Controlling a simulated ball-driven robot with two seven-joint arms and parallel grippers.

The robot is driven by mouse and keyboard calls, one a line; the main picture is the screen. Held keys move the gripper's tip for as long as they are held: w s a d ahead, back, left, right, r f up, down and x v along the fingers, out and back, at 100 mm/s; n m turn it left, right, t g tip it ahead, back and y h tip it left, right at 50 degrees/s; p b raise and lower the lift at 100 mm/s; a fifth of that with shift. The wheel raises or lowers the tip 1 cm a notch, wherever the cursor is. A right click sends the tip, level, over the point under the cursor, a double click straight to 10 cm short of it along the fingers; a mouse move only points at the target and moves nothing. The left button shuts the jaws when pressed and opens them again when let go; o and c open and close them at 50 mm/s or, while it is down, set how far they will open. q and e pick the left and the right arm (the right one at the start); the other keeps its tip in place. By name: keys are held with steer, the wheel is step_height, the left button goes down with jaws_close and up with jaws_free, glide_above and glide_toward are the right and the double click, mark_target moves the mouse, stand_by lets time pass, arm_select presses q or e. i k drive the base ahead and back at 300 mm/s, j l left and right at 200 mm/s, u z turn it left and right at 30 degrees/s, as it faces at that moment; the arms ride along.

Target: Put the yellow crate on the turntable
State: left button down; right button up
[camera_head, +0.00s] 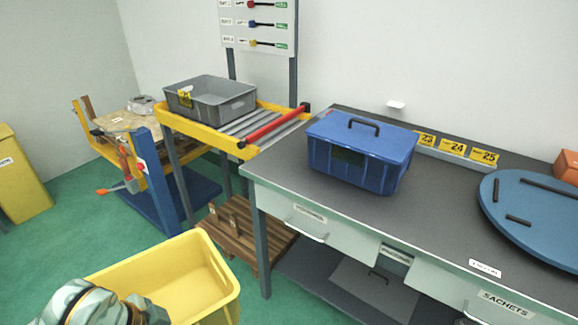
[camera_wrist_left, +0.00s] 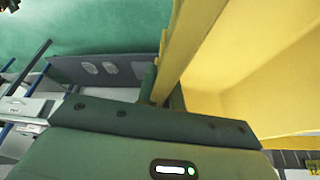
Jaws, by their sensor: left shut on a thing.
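The yellow crate (camera_head: 211,262) is at the lower left of the head view, in front of the bench; its near part is cut off by the frame. My left arm crosses its near left side. My left gripper (camera_wrist_left: 163,88) is shut on the crate's wall, which runs up between the fingers in the left wrist view, with the crate's yellow inside (camera_wrist_left: 265,75) to the right. The turntable (camera_head: 540,207) is a blue round disc with black strips, lying on the bench at the right edge, apart from the crate. My right gripper is not in view.
A blue lidded box (camera_head: 360,152) stands on the grey bench (camera_head: 425,222), left of the turntable, with clear bench top between them. A grey crate (camera_head: 212,100) sits on a roller stand. A wooden pallet (camera_head: 238,235) lies on the floor beside the bench. An orange object (camera_head: 568,165) is behind the turntable.

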mark_target(555, 212)
steer(key=z, duration=1.9)
